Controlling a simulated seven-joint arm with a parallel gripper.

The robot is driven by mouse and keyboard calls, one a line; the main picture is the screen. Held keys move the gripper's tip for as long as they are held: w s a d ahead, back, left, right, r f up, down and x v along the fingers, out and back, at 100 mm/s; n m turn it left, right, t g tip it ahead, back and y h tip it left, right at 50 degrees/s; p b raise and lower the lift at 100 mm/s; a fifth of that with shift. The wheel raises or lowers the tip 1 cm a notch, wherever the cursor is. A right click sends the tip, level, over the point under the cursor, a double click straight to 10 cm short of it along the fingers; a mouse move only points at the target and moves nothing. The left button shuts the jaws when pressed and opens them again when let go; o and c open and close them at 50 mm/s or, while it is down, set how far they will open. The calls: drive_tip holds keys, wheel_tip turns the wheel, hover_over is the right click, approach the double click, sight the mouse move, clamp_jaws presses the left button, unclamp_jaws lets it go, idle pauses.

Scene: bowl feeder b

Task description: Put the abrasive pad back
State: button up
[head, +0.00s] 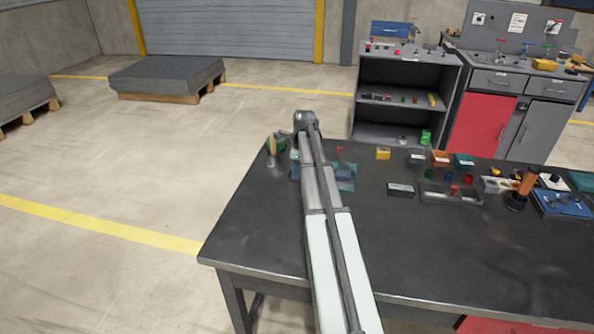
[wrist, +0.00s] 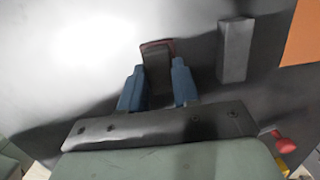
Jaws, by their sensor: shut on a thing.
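My gripper (wrist: 158,80) shows in the wrist view with two blue fingers. It is shut on a dark, block-like piece with a reddish-brown far edge, which looks like the abrasive pad (wrist: 157,68). In the head view my arm reaches over the far left part of the dark table (head: 290,235). It hides the gripper's fingertips and the pad there. I cannot tell whether the pad touches the surface below.
A grey upright block (wrist: 235,50) stands right of the fingers, with an orange surface (wrist: 302,38) beyond. A blue-teal tray (head: 346,184) lies beside my arm. A cup with tools (head: 272,157) stands left. Small bins (head: 441,160) line the table's right part. The front left is clear.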

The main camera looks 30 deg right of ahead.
drive_tip(key=shift+f, duration=0.1)
drive_tip(key=o, duration=1)
drive_tip(key=r, duration=0.8)
drive_tip(key=s+d+r, duration=0.1)
drive_tip(key=r, duration=0.3)
drive_tip(key=shift+r, duration=0.1)
